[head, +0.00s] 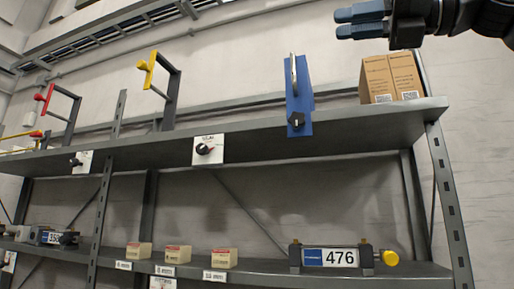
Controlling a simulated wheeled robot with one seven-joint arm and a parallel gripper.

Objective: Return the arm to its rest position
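My gripper (350,22) is in the head view at the top right, with two blue fingertips pointing left. The fingers lie close together, one above the other, and nothing shows between them. The gripper is in the air, above and in front of the upper shelf in the picture. The dark wrist and arm come in from the top right corner; the rest of the arm is out of view.
A grey rack has an upper shelf (350,134) and a lower shelf (405,272). Cardboard boxes (390,78) stand just below my gripper. A blue bracket (299,105), a yellow-handled frame (166,90) and a "476" unit (333,257) are on the rack. Bare wall shows left of the gripper.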

